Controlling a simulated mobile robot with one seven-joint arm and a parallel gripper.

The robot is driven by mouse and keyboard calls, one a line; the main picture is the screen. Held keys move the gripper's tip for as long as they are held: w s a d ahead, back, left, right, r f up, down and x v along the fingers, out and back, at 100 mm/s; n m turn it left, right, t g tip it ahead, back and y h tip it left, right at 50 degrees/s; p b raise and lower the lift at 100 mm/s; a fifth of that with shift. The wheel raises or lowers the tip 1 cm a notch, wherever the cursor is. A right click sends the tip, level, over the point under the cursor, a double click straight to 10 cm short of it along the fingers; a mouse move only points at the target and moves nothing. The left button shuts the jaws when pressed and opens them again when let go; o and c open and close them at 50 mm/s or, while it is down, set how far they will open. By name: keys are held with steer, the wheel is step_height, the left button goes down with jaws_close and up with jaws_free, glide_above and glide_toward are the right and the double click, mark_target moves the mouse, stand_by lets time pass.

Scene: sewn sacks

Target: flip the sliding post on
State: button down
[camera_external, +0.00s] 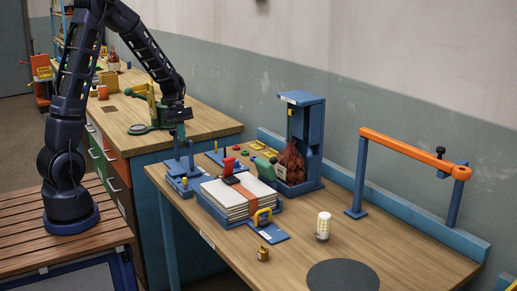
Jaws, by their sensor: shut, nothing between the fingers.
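Which part is the sliding post is not clear to me from this view. Small blue stands with upright posts (177,152) are at the left end of the blue-edged table. An orange rail (405,150) on blue legs stands at the right, with a black knob (440,151) near its right end. My gripper (180,135) points down above the left end of the table, near the upright posts. It is shut and appears empty. It is small in the view, and I cannot tell whether it touches anything.
A stack of pale sheets with an orange strap (249,187) lies in a blue tray. Behind it, a blue upright frame (313,135) holds a dark red net sack (291,163). A white jar (323,227) and a dark round mat (343,275) are at the front. Clear tabletop lies at the right.

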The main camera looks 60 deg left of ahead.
mark_target(190, 145)
steer(key=shift+d+f, duration=0.3)
steer(key=shift+d, duration=0.5)
steer(key=shift+d+f, duration=0.25)
steer(key=shift+d, duration=0.5)
steer(key=shift+d+f, duration=0.3)
steer(key=shift+d, duration=0.5)
steer(key=shift+d, duration=0.15)
steer(key=d, duration=0.7)
steer(key=shift+d, duration=0.15)
steer(key=a, duration=0.5)
steer(key=v, duration=1)
steer(key=shift+d, duration=0.15)
